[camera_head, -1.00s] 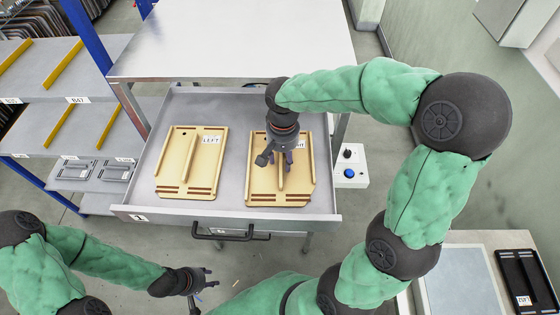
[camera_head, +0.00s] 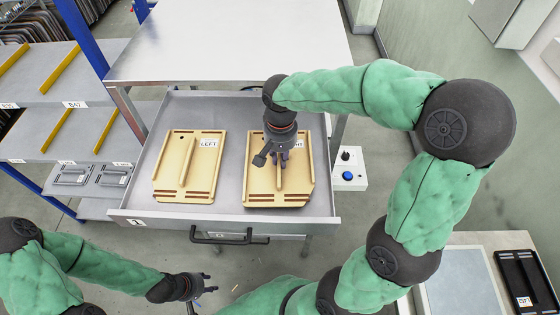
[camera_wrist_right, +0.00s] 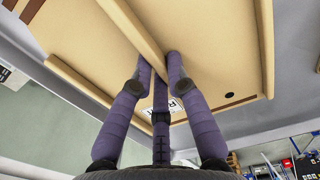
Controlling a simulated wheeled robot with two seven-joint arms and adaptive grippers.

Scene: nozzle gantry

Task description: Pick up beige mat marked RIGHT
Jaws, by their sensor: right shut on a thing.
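The beige mat marked RIGHT (camera_head: 262,186) lies in the right part of the open drawer; my right arm hides part of its label. My right gripper (camera_head: 281,160) is over the mat and shut on its raised middle rib. In the right wrist view the gripper fingers (camera_wrist_right: 158,75) press on both sides of the rib (camera_wrist_right: 135,28). I cannot tell whether the mat is lifted off the drawer floor. A similar beige mat marked LEFT (camera_head: 172,180) lies beside it on the left. My left gripper (camera_head: 203,284) is low at the left, away from the drawer, apparently open and empty.
The grey drawer (camera_head: 228,150) is pulled out, with its black handle (camera_head: 222,238) at the front. A metal worktop (camera_head: 240,45) is behind it. A button box (camera_head: 348,172) is at its right. Shelves (camera_head: 65,120) stand left, and a black tray (camera_head: 527,280) lies far right.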

